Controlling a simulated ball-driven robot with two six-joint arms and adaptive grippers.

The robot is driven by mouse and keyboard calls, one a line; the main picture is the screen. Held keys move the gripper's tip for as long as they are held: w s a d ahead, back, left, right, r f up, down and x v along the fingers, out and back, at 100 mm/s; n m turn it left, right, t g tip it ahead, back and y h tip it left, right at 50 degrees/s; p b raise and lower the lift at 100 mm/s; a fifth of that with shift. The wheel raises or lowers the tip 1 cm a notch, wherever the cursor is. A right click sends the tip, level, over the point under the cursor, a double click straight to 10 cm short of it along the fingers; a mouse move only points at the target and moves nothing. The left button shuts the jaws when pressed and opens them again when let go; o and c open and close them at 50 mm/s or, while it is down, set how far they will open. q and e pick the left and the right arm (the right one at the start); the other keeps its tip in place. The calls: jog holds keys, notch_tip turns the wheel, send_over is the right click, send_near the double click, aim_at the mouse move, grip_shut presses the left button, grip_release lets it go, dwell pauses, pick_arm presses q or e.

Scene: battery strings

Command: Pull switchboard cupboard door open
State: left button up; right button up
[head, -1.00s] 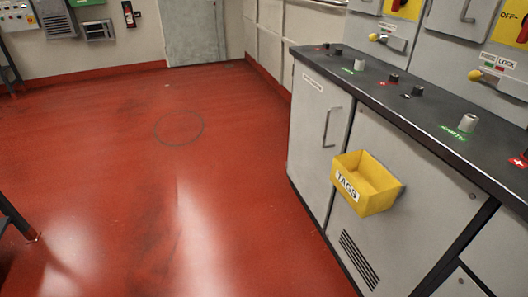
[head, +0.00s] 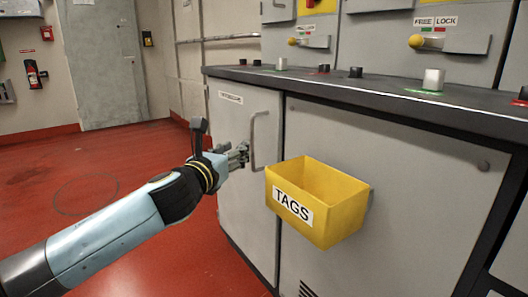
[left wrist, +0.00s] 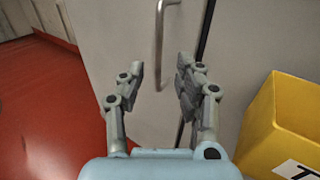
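The switchboard cupboard door (head: 232,160) is a grey panel with a label near its top, and it is closed. Its handle (head: 254,142) is a vertical metal bar on the door's right side; it also shows in the left wrist view (left wrist: 160,40). My left gripper (head: 243,153) is just left of the handle in the head view. In the left wrist view my left gripper (left wrist: 165,80) has its fingers apart, with the lower end of the handle showing between and beyond them. I cannot tell if a finger touches it. My right gripper is not in view.
A yellow TAGS bin (head: 318,200) sticks out from the panel right of the door, close to my left gripper. A dark countertop (head: 380,92) with knobs overhangs the door. Red floor (head: 110,185) is clear to the left.

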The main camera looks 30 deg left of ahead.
aim_at(251, 137)
pick_arm(q)
jog(key=w, duration=0.3)
jog(key=w+a, duration=0.1)
jog(key=w, duration=0.2)
jog(key=w+a+b, duration=0.1)
jog(key=w, duration=0.2)
jog(key=shift+w+f, duration=0.1)
jog(key=shift+w, duration=0.05)
jog(key=shift+w+a, duration=0.1)
jog(key=shift+w, duration=0.5)
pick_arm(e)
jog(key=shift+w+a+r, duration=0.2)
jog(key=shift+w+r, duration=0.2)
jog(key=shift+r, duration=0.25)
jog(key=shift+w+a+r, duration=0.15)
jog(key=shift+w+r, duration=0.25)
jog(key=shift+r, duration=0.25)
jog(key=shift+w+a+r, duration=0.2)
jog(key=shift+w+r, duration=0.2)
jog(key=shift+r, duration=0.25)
pick_arm(q)
grip_shut()
